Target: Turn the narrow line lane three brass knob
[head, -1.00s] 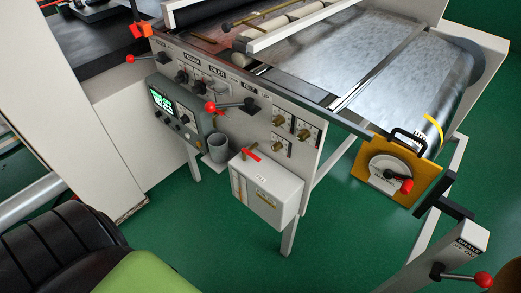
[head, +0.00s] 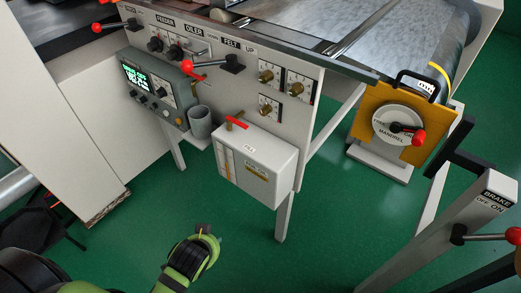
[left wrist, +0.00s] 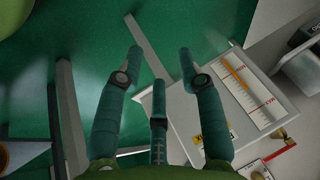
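Three brass knobs sit on small white plates at the right end of the grey control panel: an upper left knob (head: 266,77), an upper right knob (head: 293,88) and a lower knob (head: 267,110). The plate markings are too small to read, so I cannot tell which is lane three. My left gripper (head: 205,238) is low over the floor, below and left of the knobs and well apart from them. In the left wrist view its teal fingers (left wrist: 160,62) are spread and hold nothing. My right gripper is not in view.
A white box (head: 258,165) with a red lever (head: 237,122) juts out below the knobs. A grey cup (head: 200,122) and a display unit (head: 150,90) are to its left. A yellow mandrel plate (head: 395,120) and a brake post (head: 470,210) stand right. Green floor is clear in front.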

